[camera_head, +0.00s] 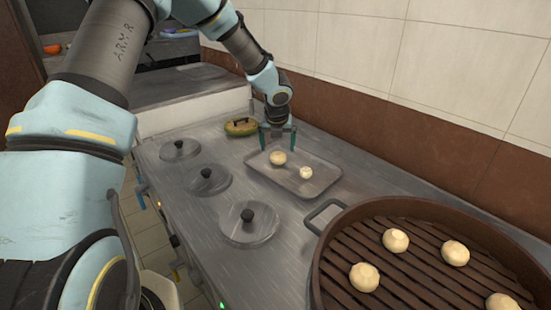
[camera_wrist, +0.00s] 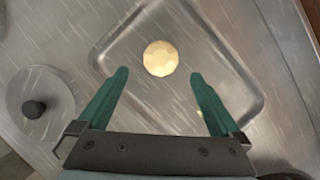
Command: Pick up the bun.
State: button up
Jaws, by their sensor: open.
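Two pale round buns sit on a shallow metal tray (camera_head: 314,187) in the head view. The larger bun (camera_head: 278,158) lies near the tray's far left end, and the smaller bun (camera_head: 306,172) lies to its right. My gripper (camera_head: 278,150) is above the tray's far left end, its fingers apart. In the wrist view, one bun (camera_wrist: 160,58) shows ahead of and between the open green fingers of my gripper (camera_wrist: 160,78), with nothing held. The smaller bun is mostly hidden by the right finger there.
A brown steamer (camera_head: 330,285) with several buns stands at the front right. Lidded pots (camera_head: 249,222) line the counter's left side. A green and brown oval item (camera_head: 240,127) lies left of my gripper. A tiled wall (camera_head: 340,45) runs behind.

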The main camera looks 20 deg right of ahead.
aim_at(278, 154)
jog(key=shift+w+p+x, duration=0.2)
jog(key=shift+p+x, duration=0.35)
jog(key=shift+x, duration=2.35)
jog(key=shift+d+r, duration=0.1)
jog(key=shift+c, duration=0.4)
jog(key=c, duration=1.3)
jog(key=shift+r, duration=0.1)
